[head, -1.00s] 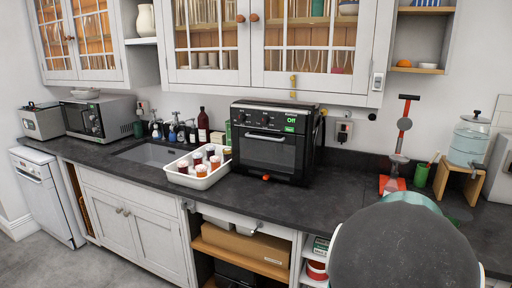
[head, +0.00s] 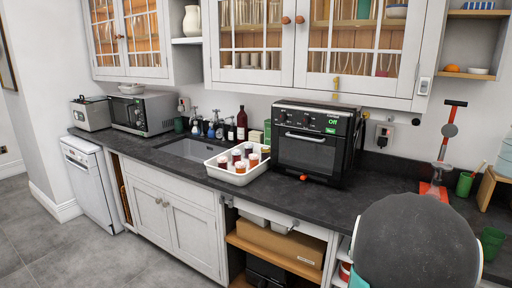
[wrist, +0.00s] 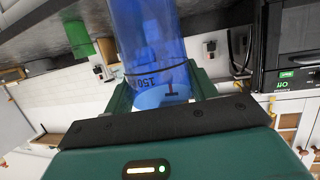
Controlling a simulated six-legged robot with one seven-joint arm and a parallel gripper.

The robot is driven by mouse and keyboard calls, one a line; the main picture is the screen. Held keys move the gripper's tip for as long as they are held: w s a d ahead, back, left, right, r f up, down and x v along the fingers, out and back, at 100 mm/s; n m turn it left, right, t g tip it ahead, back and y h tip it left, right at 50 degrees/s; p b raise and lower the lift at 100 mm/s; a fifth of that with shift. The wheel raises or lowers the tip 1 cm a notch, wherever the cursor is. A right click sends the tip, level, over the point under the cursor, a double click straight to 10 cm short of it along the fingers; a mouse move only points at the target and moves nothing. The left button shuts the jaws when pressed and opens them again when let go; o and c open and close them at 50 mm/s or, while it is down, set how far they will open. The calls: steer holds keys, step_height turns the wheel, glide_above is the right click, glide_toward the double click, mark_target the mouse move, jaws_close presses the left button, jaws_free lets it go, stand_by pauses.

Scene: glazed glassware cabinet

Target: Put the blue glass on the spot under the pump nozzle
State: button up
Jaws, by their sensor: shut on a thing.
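The blue glass (wrist: 150,40) fills the upper middle of the wrist view. It is see-through, with a dark ring line and a "150" mark. My gripper (wrist: 162,82) is shut on it, with a green finger on each side. In the head view my round dark arm link hides the gripper and the glass. The pump (head: 440,150) stands on the counter at the right, with a red T-shaped handle, a grey body and an orange-red base partly hidden by my arm. Its nozzle and the spot under it cannot be made out.
A green cup (head: 464,184) stands right of the pump, near a wooden stand (head: 487,188). A black oven (head: 315,145) and a white tray of jars (head: 237,173) stand further left. Glazed wall cabinets (head: 350,45) overhang the counter. Dark counter (head: 385,185) is bare between oven and pump.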

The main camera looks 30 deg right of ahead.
steer(key=w+a+f+n+t+y, duration=0.2)
steer(key=w+a+f+n+t, duration=0.1)
steer(key=w+a+f, duration=0.55)
steer(key=w+a+f+n+t+y, duration=0.3)
steer(key=w+a+f, duration=0.2)
steer(key=w+a, duration=0.65)
steer(key=w+a+f+n+t+y, duration=0.1)
steer(key=w+a+f+n+y, duration=0.2)
steer(key=a, duration=0.8)
steer(key=w+a+f+n+t+y, duration=0.1)
steer(key=w+a+f+n+y, duration=0.15)
steer(key=a, duration=0.95)
steer(key=w+a+f+n+t+y, duration=0.1)
steer(key=w+a+f+n+y, duration=0.2)
steer(key=a, duration=0.8)
steer(key=s+f, duration=0.5)
steer(key=f, duration=0.2)
steer(key=shift+s+a+m, duration=0.25)
steer(key=shift+a+m, duration=0.05)
steer(key=shift+m, duration=0.05)
steer(key=shift+d, duration=0.1)
